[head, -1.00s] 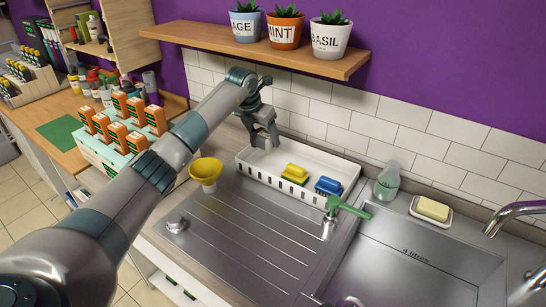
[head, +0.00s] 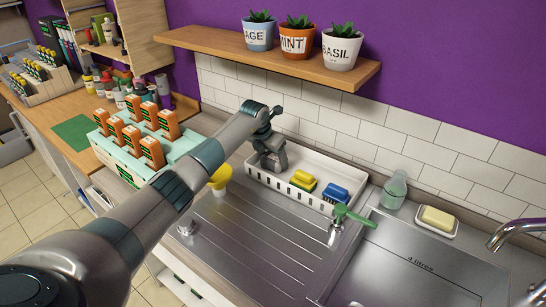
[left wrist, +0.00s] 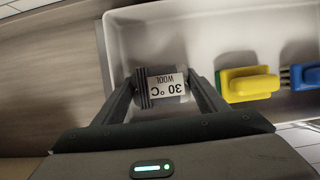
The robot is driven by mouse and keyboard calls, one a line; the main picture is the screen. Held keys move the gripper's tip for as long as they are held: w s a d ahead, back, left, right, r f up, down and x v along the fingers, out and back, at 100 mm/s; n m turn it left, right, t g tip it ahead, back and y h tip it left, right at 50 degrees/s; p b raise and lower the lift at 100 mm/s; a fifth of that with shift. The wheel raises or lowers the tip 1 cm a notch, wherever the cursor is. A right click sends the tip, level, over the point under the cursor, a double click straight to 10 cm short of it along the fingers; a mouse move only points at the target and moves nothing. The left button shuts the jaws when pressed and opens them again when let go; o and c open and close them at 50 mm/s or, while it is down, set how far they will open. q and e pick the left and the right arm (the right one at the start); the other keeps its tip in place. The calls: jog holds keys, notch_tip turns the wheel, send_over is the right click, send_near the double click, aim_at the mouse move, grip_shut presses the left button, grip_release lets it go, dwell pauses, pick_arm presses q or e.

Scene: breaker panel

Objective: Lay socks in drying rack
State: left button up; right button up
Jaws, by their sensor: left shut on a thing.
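The white slotted tray (head: 259,176), which looks like the drying rack, stands along the tiled wall behind the steel drainer. My left gripper (head: 270,163) is at its left end, with the fingers down inside it. In the left wrist view the gripper (left wrist: 163,88) is shut on a small dark ribbed piece, apparently a sock, with a white label (left wrist: 167,86) reading "30 °C WOOL". The piece is between the fingertips over the white floor of the tray (left wrist: 200,35); I cannot tell whether it touches the floor. My right gripper is out of view.
A yellow-green sponge (head: 302,181) and a blue brush (head: 335,193) occupy the tray's right part. A green-handled tool (head: 355,216), soap bottle (head: 394,190) and soap dish (head: 436,222) are right. A shelf with potted plants hangs above.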

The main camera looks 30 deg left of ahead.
pick_arm(q)
jog(key=shift+f, duration=0.15)
jog(key=shift+f, duration=0.15)
jog(key=o, duration=0.9)
